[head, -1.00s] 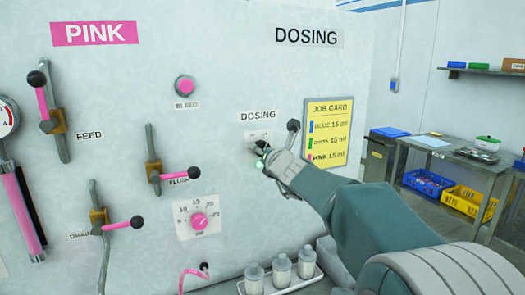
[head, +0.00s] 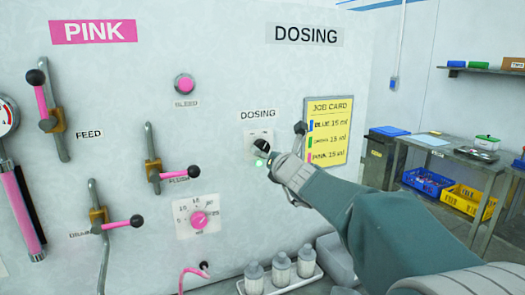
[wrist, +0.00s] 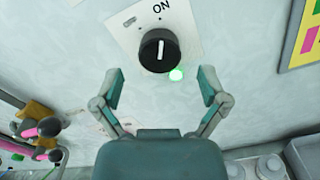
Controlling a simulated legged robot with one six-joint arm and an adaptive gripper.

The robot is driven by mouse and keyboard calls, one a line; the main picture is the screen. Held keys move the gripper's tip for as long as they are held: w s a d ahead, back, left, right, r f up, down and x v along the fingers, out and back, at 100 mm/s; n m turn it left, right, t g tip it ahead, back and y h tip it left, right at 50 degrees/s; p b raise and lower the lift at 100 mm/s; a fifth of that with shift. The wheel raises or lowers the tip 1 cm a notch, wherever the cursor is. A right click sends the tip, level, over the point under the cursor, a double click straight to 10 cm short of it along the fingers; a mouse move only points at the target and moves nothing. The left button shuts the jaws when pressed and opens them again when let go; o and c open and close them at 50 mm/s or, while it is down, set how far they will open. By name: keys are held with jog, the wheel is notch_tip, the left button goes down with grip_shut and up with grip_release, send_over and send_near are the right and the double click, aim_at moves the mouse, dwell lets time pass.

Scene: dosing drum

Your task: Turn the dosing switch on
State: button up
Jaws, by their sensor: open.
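The dosing switch is a black round knob (head: 261,146) on a white plate below the small DOSING label on the panel. In the wrist view the knob (wrist: 160,50) has a white pointer line standing upright toward the word ON on its plate (wrist: 128,38). A small green light (wrist: 177,74) glows just below and right of the knob, and it also shows in the head view (head: 260,164). My gripper (wrist: 161,88) is open and empty. Its two fingers are spread to either side, short of the knob and apart from it. In the head view my gripper (head: 276,165) partly hides the plate.
Pink-handled levers (head: 178,173) and a pink dial (head: 199,220) are to the left. White bottles (head: 281,269) stand on a tray below my arm.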

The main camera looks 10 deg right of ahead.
jog(key=s+d, duration=0.1)
jog(key=s, duration=0.7)
jog(key=shift+s+d, duration=0.15)
jog(key=shift+d, duration=0.15)
jog(key=shift+a+f, duration=0.1)
jog(key=s+a+f+n+g+y, duration=0.2)
jog(key=s+a+f+n+g, duration=0.4)
jog(key=n, duration=0.5)
jog(key=s+a+f+n+g+y, duration=0.15)
jog(key=s+a+n, duration=0.25)
jog(key=s+n, duration=0.5)
jog(key=s+d+f+n+g+h, duration=0.2)
jog(key=s+d+f+n+h, duration=0.1)
jog(key=s+n, duration=0.4)
jog(key=s+d+f+n+g+h, duration=0.2)
jog(key=s+d+f+n+h, duration=0.2)
jog(key=s+f+n, duration=0.3)
jog(key=d+f+n, duration=0.1)
jog(key=n, duration=0.3)
jog(key=shift+f, duration=0.3)
jog(key=shift+g, duration=0.25)
